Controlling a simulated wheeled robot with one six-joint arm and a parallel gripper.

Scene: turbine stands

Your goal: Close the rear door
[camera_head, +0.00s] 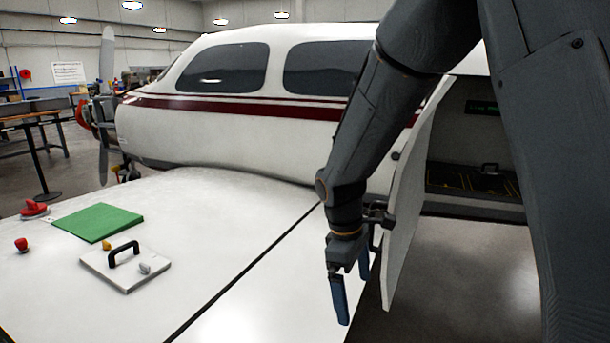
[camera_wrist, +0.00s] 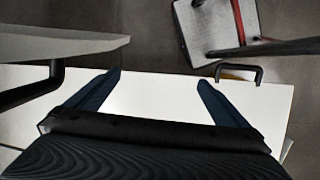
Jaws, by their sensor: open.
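The rear door (camera_head: 412,195) is a white panel standing swung open from the aircraft's side, seen nearly edge-on in the head view. A dark handle (camera_head: 378,222) is on its left face, partly hidden by my wrist. My gripper (camera_head: 352,300) is to the left of the door, fingers pointing down, open and empty. In the wrist view my gripper (camera_wrist: 159,78) has its two blue fingers wide apart with nothing between them. The door's grey edge (camera_wrist: 60,46) and a dark handle (camera_wrist: 38,88) are to its left there, apart from the fingers.
The doorway (camera_head: 475,150) shows a dark compartment behind the door. The white wing (camera_head: 235,215) spreads left of my gripper, bearing a green pad (camera_head: 98,222) and a white plate with a black handle (camera_head: 125,268). Grey floor (camera_head: 460,285) is free right of the door.

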